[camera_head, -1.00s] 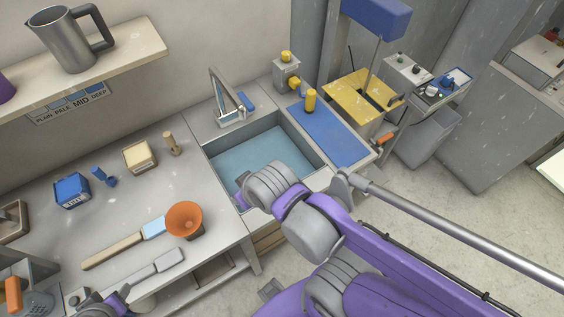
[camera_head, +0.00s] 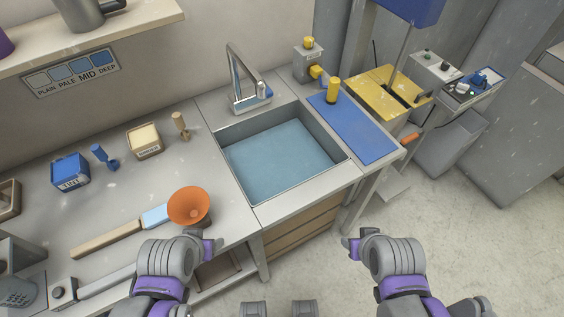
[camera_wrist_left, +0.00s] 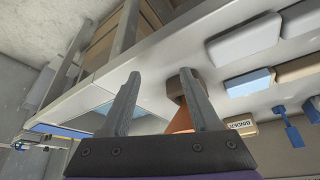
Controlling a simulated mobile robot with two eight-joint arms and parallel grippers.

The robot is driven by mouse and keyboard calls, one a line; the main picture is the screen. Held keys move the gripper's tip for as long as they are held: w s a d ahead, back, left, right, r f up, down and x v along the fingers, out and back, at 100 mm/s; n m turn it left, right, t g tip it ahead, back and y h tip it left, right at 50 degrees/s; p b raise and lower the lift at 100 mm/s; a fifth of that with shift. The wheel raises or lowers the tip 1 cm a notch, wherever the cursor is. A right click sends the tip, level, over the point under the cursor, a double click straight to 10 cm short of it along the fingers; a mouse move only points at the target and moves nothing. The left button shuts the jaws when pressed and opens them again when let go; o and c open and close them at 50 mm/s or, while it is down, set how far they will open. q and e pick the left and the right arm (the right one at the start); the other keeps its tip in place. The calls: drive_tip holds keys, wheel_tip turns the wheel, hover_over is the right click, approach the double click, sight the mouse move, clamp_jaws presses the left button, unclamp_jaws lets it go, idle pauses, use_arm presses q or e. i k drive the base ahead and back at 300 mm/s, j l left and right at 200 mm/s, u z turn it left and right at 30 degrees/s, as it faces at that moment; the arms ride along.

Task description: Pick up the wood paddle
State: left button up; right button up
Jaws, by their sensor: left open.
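The tan wood paddle (camera_head: 110,238) with a light blue end lies flat on the grey counter, left of the orange cup (camera_head: 188,206). Its tan part and blue end also show in the left wrist view (camera_wrist_left: 296,68), right of the fingers. My left gripper (camera_head: 206,243) is at the counter's front edge, below the cup and right of the paddle. In the left wrist view its fingers (camera_wrist_left: 160,85) are apart, with the orange cup partly hidden behind one of them. My right gripper (camera_head: 354,246) is in front of the sink, away from the paddle; its fingers are not clear.
A grey flat tool (camera_head: 105,282) lies in front of the paddle, partly hidden by my left arm. A blue box (camera_head: 70,172), a cream block (camera_head: 144,141) and small stamps stand behind. The sink (camera_head: 270,165) is to the right.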

sight(152, 219)
drive_tip(key=k+j, duration=0.1)
drive_tip(key=j, duration=0.3)
drive_tip(key=k+j+z, duration=0.1)
drive_tip(key=j, duration=0.35)
drive_tip(key=k+j, duration=0.15)
drive_tip(key=j, duration=0.25)
drive_tip(key=k+j, duration=0.15)
drive_tip(key=j, duration=0.25)
drive_tip(key=i+j+z, duration=0.05)
